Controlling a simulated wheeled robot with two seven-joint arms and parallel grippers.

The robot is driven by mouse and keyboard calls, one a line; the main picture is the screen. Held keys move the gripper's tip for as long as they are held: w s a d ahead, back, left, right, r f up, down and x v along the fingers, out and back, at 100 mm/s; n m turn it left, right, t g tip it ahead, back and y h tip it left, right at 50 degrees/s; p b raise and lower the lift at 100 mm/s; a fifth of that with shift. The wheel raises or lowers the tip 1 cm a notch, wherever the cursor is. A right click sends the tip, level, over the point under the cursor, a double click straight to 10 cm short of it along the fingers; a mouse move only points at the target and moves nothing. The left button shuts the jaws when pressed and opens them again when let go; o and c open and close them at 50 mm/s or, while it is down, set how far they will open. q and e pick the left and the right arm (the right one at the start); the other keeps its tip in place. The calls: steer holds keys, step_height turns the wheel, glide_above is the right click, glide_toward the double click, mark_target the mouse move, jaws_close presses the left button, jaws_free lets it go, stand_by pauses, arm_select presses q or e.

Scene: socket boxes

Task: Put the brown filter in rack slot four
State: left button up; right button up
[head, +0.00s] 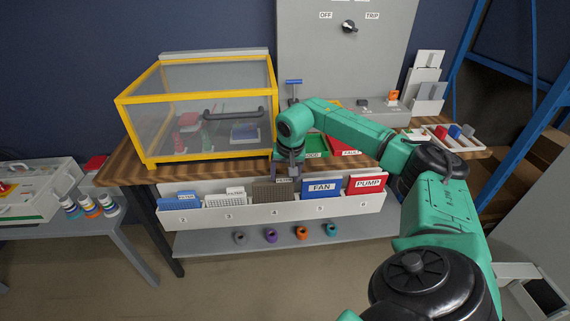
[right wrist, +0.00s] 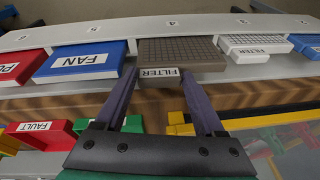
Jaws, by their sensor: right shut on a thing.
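The brown filter (head: 268,193) has a grid face and a FILTER label. It stands in the white rack (head: 250,216) above the number 4, between a white filter in slot three and the blue FAN card in slot five. Its lower part is hidden behind the rack's front wall. My right gripper (head: 288,172) reaches down from above and is shut on the brown filter's labelled top. In the right wrist view the fingers (right wrist: 160,80) sit on both sides of the label on the brown filter (right wrist: 182,54). My left gripper is in neither view.
A yellow-framed clear box (head: 205,100) stands on the wooden table behind the rack. Several coloured rings lie on the shelf below.

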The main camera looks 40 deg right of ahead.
mark_target(284, 185)
steer(key=shift+a+r+p, duration=0.1)
steer(key=shift+r+p, duration=0.05)
steer(key=shift+p, duration=0.25)
steer(key=shift+f+b, duration=1.25)
steer(key=shift+f, duration=0.75)
steer(key=o, duration=1.2)
steer(key=shift+o, duration=0.2)
steer(key=shift+r, duration=0.15)
